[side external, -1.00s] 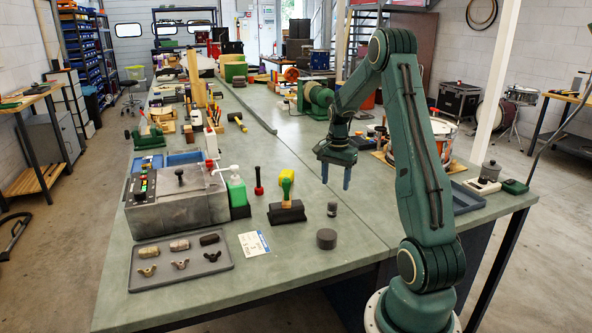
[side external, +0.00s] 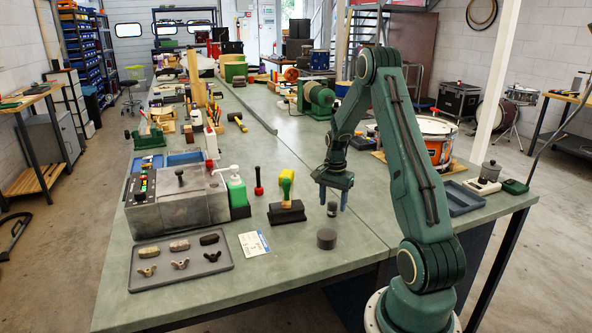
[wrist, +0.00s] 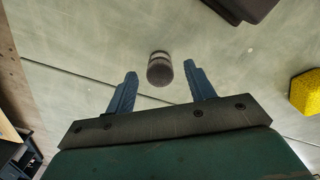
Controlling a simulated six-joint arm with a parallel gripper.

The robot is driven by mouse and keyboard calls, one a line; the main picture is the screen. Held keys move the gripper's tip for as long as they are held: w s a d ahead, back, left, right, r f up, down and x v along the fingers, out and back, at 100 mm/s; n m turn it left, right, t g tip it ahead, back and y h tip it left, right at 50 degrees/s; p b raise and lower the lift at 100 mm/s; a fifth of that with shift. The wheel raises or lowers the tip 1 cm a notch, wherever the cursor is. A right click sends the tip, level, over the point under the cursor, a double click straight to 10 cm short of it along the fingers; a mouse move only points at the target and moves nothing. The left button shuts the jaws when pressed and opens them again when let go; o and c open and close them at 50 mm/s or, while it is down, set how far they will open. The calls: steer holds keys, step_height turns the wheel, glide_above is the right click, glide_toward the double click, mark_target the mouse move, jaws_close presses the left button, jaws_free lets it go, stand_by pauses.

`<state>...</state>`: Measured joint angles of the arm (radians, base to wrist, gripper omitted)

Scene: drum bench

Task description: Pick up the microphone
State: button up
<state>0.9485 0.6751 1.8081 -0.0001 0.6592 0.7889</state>
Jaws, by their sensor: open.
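The microphone (side external: 332,210) is a small dark rounded cylinder with a lighter band, on the green bench in the side view. In the wrist view the microphone (wrist: 160,70) shows between and slightly beyond the two blue fingertips, with clear bench around it. My gripper (side external: 333,197) is open and empty, its fingers pointing down. I cannot tell how much height remains between fingertips and microphone. No contact is visible.
A black holder (side external: 287,213) with a yellow-green tool is to the left. A grey tray (side external: 222,266) with small parts lies farther left. A drum (side external: 437,127) and blue-grey tray (side external: 458,197) are right.

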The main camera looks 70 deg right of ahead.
steer(key=shift+f, duration=1.15)
steer(key=c, duration=1)
